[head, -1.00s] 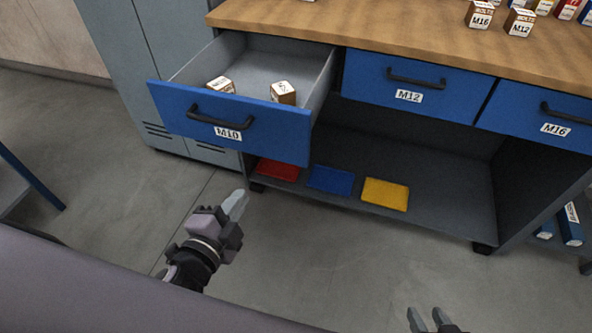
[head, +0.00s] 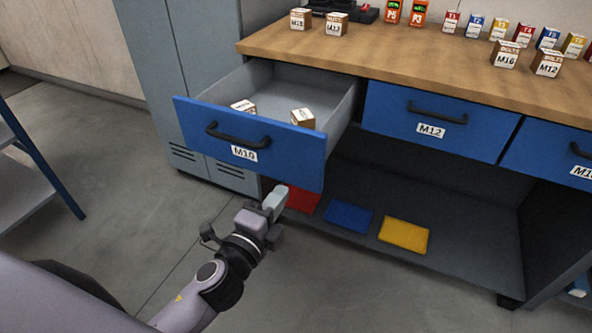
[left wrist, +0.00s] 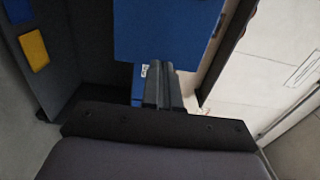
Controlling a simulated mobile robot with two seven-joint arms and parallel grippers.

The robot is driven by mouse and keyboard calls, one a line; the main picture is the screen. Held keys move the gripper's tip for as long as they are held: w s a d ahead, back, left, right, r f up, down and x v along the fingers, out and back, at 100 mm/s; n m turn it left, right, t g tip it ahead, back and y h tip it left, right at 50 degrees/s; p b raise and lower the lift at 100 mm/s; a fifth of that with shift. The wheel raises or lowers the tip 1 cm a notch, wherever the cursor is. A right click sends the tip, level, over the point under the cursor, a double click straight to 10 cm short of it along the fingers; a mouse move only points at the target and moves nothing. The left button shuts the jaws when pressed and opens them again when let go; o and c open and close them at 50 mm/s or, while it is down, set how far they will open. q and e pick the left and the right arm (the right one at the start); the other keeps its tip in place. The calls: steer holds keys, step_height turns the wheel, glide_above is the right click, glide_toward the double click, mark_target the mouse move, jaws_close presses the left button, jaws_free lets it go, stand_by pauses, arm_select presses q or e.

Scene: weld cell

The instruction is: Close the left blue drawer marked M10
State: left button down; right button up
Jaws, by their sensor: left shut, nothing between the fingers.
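The blue M10 drawer (head: 262,147) is pulled out at the left of the workbench in the head view. It has a black bar handle and holds two small boxes, one (head: 303,118) at the right and one (head: 243,107) at the left. My left gripper (head: 275,199) is shut and empty, below and in front of the drawer's lower edge. In the left wrist view, my left gripper's fingers (left wrist: 163,85) are together in front of a blue panel (left wrist: 165,35); I cannot tell if they touch it. My right gripper is out of view.
The M12 drawer (head: 430,122) and the drawer right of it are shut. Red, blue (head: 348,216) and yellow (head: 404,235) items lie on the lower shelf. Boxes stand on the wooden bench top (head: 400,60). A grey cabinet (head: 180,80) stands left of the bench; open floor lies in front.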

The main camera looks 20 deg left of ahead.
mark_target(302, 164)
arm_select(q)
steer(key=w, duration=0.7)
steer(key=shift+w+d, duration=0.3)
steer(key=shift+d, duration=0.05)
steer(key=shift+w, duration=0.25)
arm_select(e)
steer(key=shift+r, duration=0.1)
arm_select(q)
steer(key=shift+w, duration=0.1)
